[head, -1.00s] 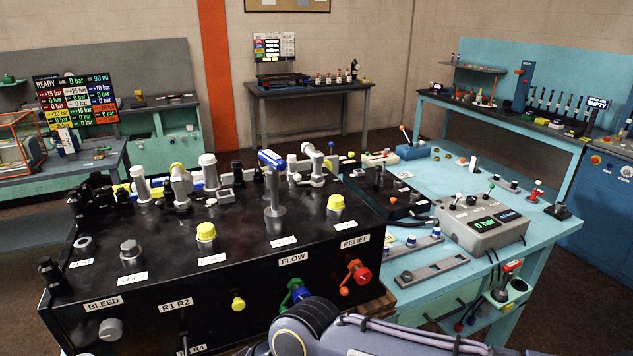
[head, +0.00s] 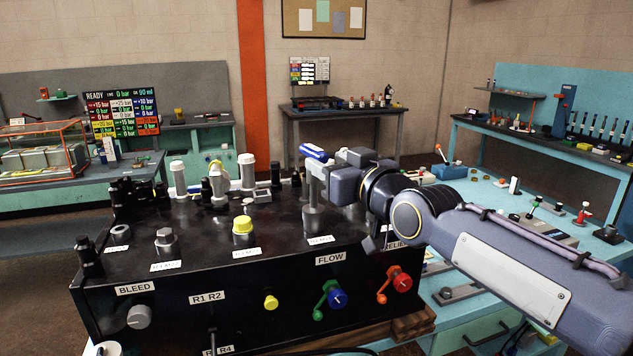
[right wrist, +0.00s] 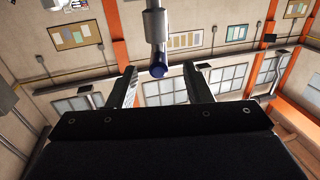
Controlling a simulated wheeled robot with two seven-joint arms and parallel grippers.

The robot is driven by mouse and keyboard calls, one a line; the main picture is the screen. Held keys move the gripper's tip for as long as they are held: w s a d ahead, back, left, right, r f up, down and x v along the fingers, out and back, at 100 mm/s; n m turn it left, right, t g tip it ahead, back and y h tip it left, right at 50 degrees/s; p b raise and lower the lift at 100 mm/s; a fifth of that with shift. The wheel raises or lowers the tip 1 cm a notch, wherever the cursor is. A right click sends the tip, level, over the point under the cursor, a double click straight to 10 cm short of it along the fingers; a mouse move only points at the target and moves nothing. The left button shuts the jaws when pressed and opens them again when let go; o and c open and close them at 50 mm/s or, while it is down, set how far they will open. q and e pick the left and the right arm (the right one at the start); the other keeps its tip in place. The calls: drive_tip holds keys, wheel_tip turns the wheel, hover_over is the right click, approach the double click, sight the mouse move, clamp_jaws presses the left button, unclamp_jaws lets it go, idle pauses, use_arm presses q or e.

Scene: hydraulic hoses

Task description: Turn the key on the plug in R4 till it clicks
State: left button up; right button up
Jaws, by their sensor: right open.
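A grey upright plug (head: 314,218) stands on top of the black manifold block (head: 200,215), with a blue-handled key (head: 314,152) across its top. The small white label in front of it is too small to read. My right gripper (head: 322,168) is beside the key on its right, at about handle height. In the right wrist view the jaws (right wrist: 160,72) are open, and the blue end of the key (right wrist: 158,71) shows between the fingertips. I cannot tell whether a finger touches it. My left gripper is not in view.
Yellow-capped (head: 243,226) and grey (head: 166,240) fittings stand left of the plug. White and grey couplings (head: 247,170) rise behind them. FLOW and red knobs (head: 402,282) jut from the block's front. A turquoise bench (head: 480,330) lies right, partly behind my arm.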

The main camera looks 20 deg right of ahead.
sight(313, 148)
drive_tip(key=shift+w+a+r+p, duration=0.1)
drive_tip(key=shift+w+r+p, duration=0.05)
drive_tip(key=shift+w+p, duration=0.3)
drive_tip(key=shift+w+a+r+p, duration=0.1)
drive_tip(key=shift+w+p, duration=0.2)
drive_tip(key=shift+w, duration=0.15)
drive_tip(key=p+x, duration=0.3)
drive_tip(key=x, duration=0.1)
drive_tip(key=shift+w, duration=0.15)
drive_tip(key=shift+w+f, duration=0.1)
drive_tip(key=shift+w, duration=0.1)
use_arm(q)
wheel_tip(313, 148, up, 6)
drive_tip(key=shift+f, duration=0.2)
use_arm(e)
clamp_jaws()
